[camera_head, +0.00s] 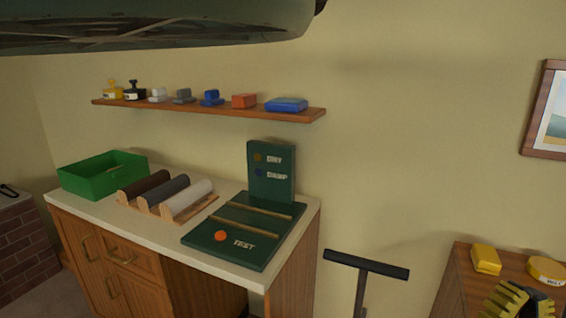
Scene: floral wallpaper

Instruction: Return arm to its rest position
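I cannot make out my gripper in this view. A large dark, glossy shape (160,25) fills the top left, very close to the camera. I cannot tell whether it is part of my arm. At the bottom right edge, a ribbed yellow and black object (515,298) is partly cut off by the frame. I cannot tell what it is.
A wooden counter (130,235) holds a green bin (103,174), a rack of rollers (166,196) and a green test board (245,228). A wall shelf (210,108) carries several small items. A framed picture (548,110) hangs right.

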